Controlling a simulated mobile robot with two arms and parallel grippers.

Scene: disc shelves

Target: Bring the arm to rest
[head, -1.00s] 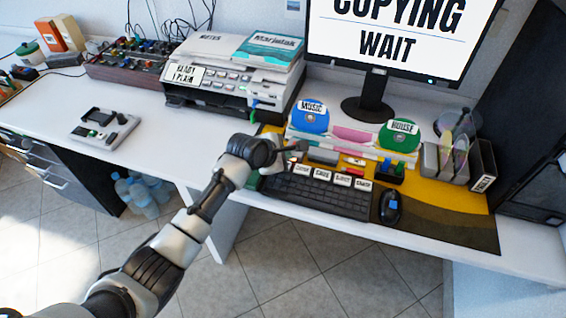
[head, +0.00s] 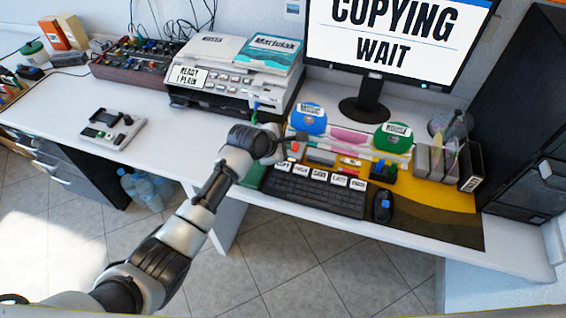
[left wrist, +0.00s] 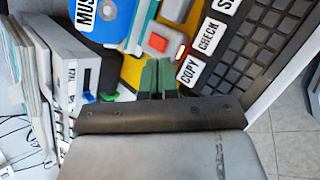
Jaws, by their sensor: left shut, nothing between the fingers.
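My left arm reaches in from the lower left in the head view. Its left gripper (head: 288,140) is over the desk, just left of the labelled key row and near the blue MUSIC disc (head: 309,116). In the left wrist view the two green fingertips (left wrist: 158,76) are together with nothing between them. They point toward a grey block with a red button (left wrist: 158,43); I cannot tell whether they touch it. My right gripper is not in view.
A keyboard (head: 312,193) with COPY and CHECK labels, a mouse (head: 382,207) and a green disc (head: 392,136) are around the gripper. A printer (head: 225,100) stands left, a monitor (head: 395,45) behind. The desk left of the printer holds a small grey device (head: 111,131).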

